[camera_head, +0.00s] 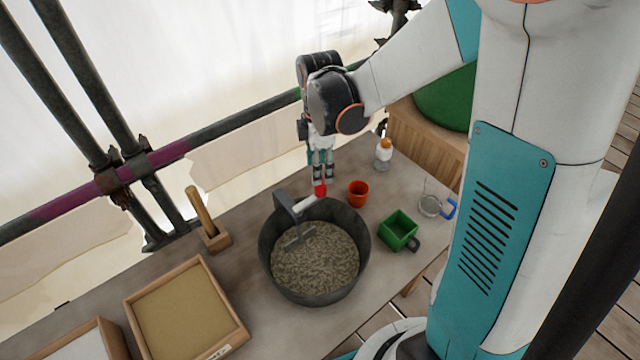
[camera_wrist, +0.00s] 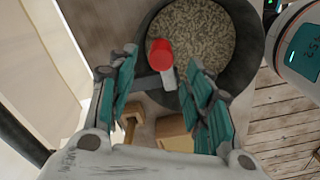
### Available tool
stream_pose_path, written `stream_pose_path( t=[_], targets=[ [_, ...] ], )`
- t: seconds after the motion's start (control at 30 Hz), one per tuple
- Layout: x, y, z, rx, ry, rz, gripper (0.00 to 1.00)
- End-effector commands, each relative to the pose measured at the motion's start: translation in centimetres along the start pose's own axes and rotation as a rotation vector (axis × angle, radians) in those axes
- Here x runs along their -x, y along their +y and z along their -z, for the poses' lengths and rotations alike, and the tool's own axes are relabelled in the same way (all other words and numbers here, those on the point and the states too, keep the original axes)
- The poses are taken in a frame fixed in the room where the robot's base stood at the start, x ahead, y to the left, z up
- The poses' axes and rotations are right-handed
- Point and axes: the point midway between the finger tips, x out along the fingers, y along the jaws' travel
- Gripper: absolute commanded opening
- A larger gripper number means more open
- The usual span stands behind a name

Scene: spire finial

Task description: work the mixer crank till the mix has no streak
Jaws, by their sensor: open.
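The mixer is a dark round tub (camera_head: 364,247) on the bench, with a grey crank (camera_head: 286,206) over its rim. The crank ends in a white handle with a red knob (camera_head: 320,190). The mix (camera_head: 318,262) inside is speckled grey-beige; I cannot make out a clear streak. My gripper (camera_head: 322,180) points down just above the red knob, open and empty. In the wrist view the red knob (camera_wrist: 161,54) and white handle lie beyond and between the spread teal fingers (camera_wrist: 160,80), apart from them as far as I can tell.
Right of the tub stand an orange cup (camera_head: 358,193), a green box scoop (camera_head: 398,231), a glass jug (camera_head: 431,205) and a bottle (camera_head: 384,152). Left are a wooden-handled tool (camera_head: 203,215) and a sand tray (camera_head: 185,310). Scaffold poles (camera_head: 75,90) run behind the bench.

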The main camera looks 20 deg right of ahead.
Motion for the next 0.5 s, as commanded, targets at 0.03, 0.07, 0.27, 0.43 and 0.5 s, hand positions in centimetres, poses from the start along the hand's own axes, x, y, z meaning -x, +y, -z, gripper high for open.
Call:
stream_pose_path(
  t=[0.03,0.07,0.27,0.43,0.5],
  targets=[
    [-1.3,0.0,0.0,0.0,0.0,0.0,0.46],
    [-1.9,0.0,0.0,0.0,0.0,0.0,0.46],
    [-5.1,0.0,0.0,-0.001,0.001,0.0,0.46],
    [-6.6,0.0,0.0,-0.001,0.001,0.0,0.46],
    [-6.9,0.0,0.0,-0.001,0.001,0.0,0.46]
  ],
)
